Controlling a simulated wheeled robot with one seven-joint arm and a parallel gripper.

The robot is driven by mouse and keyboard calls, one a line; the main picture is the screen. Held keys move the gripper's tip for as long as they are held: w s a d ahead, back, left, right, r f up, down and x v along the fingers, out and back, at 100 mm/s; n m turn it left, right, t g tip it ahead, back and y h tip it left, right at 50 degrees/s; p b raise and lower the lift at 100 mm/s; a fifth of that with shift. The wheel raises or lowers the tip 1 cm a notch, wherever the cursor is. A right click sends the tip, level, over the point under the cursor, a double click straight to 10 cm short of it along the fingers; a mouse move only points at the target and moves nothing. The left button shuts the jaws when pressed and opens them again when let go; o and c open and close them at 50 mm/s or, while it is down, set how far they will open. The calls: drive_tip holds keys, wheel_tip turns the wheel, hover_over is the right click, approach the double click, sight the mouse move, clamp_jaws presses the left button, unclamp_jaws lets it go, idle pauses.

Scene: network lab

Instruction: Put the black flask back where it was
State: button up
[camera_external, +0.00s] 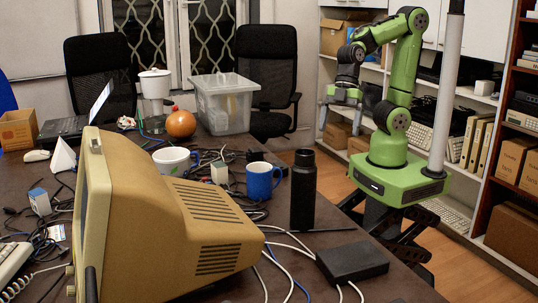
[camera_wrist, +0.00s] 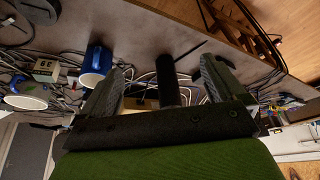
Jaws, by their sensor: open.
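The black flask (camera_external: 304,190) stands upright on the dark table near its right edge, beside the blue mug (camera_external: 263,181). In the wrist view the black flask (camera_wrist: 167,82) shows between the two fingers, farther out than they are, with clear space on both sides. My gripper (camera_external: 342,98) is raised above and behind the table's right edge, apart from the flask. It is open and empty; its fingers also show in the wrist view (camera_wrist: 160,84).
A black box (camera_external: 352,262) lies in front of the flask, with loose cables around it. A beige monitor (camera_external: 160,220) fills the table's left front. A white mug (camera_external: 175,161), orange ball (camera_external: 181,124) and clear bin (camera_external: 223,103) stand farther back. Shelves (camera_external: 470,140) are at right.

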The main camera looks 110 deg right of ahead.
drive_tip(key=s+d+r+m+t+h, duration=0.2)
drive_tip(key=s+d+r+m, duration=0.2)
drive_tip(key=s+m, duration=0.3)
drive_tip(key=shift+s+d+r+h, duration=0.15)
drive_tip(key=shift+s+d+h, duration=0.25)
drive_tip(key=shift+s+d, duration=0.6)
drive_tip(key=shift+s+a, duration=0.1)
